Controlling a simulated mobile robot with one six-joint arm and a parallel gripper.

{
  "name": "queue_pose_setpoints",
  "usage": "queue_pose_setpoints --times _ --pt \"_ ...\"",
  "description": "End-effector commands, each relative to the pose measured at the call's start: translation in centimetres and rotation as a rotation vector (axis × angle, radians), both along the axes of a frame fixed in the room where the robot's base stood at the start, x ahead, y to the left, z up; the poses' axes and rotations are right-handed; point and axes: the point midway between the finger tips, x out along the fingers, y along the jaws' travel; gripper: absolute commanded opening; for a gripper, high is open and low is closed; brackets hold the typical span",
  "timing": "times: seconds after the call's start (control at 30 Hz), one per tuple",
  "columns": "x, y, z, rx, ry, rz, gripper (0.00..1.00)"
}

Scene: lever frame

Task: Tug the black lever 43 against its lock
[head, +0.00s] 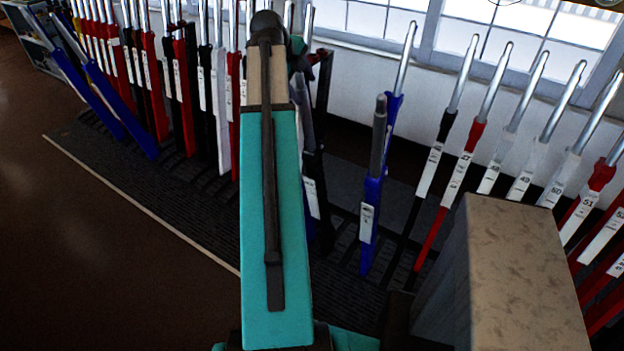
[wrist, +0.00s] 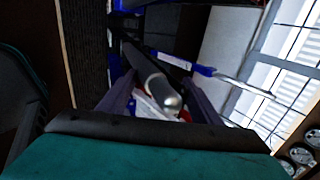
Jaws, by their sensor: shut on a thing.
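The black lever (head: 314,190) stands just right of my teal arm in the head view, partly covered by it. It has a white label, but I cannot read its number. In the wrist view its bright metal handle (wrist: 163,92) points toward the camera, with the dark shaft running away behind it. My gripper (wrist: 160,86) has its two dark fingers on either side of the handle and is shut on it. In the head view my arm hides most of the gripper, and the exact contact is hidden.
A blue lever (head: 370,205) stands close on the right; its handle also crosses the wrist view (wrist: 240,85). Red, black and white levers fill the row further left. Numbered levers (head: 525,180) continue on the right. Windows (head: 470,35) are behind. Open brown floor (head: 90,250) lies front left.

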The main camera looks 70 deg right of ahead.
Motion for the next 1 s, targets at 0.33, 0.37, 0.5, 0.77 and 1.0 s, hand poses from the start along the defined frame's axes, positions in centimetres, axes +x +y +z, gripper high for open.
queue_pose_setpoints --times 0.33,0.37,0.5,0.77,1.0 --pt "-0.42 -1.02 1.13 -0.034 0.004 -0.005 0.18" --pt "-0.42 -1.03 1.15 -0.034 0.004 -0.005 0.18" --pt "-0.45 -1.12 1.25 -0.035 0.003 -0.005 0.18" --pt "-0.56 -1.49 1.47 -0.037 0.003 -0.006 0.18" --pt "-0.61 -1.57 1.56 -0.038 0.002 -0.007 0.20"
